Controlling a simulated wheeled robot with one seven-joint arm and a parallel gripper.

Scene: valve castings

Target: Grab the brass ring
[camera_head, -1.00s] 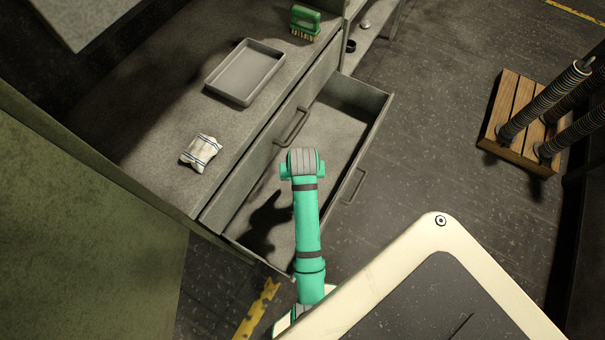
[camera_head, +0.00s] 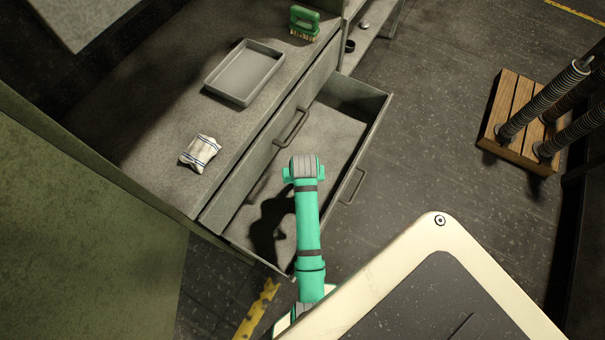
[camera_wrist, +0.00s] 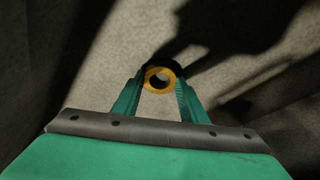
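The brass ring (camera_wrist: 149,76) is a small yellow-gold ring with a dark centre. In the wrist view it sits between the tips of my gripper (camera_wrist: 160,82), one green finger against each side, and no gap shows between fingers and ring. Grey drawer floor lies beyond it; I cannot tell whether the ring touches that floor. In the head view my green arm reaches over the open drawer (camera_head: 335,140); the gripper and ring are hidden there behind the arm.
The drawer walls surround the gripper's space. On the grey counter (camera_head: 150,130) stand a grey tray (camera_head: 243,72), a striped cloth bundle (camera_head: 200,152) and a green brush (camera_head: 304,22). A wooden pallet with springs (camera_head: 512,105) stands at the right.

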